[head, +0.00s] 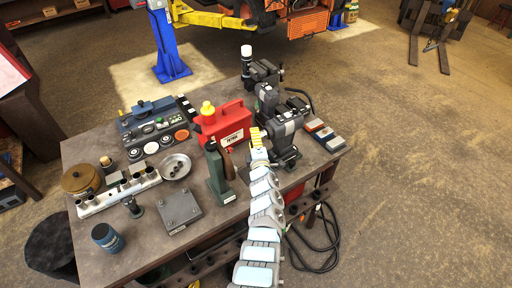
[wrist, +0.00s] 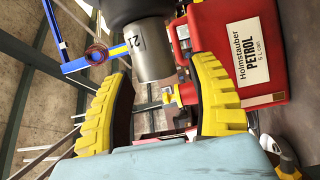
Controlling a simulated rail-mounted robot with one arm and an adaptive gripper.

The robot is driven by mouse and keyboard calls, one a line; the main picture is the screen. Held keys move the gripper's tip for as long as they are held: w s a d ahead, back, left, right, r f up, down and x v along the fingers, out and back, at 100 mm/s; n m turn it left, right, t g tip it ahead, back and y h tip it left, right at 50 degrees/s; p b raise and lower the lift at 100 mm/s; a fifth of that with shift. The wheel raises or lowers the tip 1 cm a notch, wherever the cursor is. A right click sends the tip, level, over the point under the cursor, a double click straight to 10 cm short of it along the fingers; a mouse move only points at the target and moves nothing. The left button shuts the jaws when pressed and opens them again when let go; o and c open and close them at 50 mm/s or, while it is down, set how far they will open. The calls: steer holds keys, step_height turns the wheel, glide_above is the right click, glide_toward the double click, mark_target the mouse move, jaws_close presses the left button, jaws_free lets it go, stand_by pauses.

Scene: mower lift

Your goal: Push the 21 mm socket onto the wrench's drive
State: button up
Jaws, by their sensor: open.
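In the head view my gripper (head: 255,137) is by the grey and black machine (head: 288,125) on the bench, and the socket is too small or hidden to make out.
A red petrol can (head: 225,125) stands just left of my gripper; it also fills the right of the wrist view (wrist: 250,50). A green bottle-like tool (head: 217,180), grey plate (head: 180,208), metal bowl (head: 175,166) and pale socket rail (head: 95,207) occupy the left bench.

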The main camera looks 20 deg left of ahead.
steer(key=shift+s, duration=0.15)
steer(key=v, duration=1.1)
steer(key=shift+s+d, duration=0.2)
steer(key=shift+s, duration=0.05)
stand_by(0.4)
steer(key=shift+s, duration=0.1)
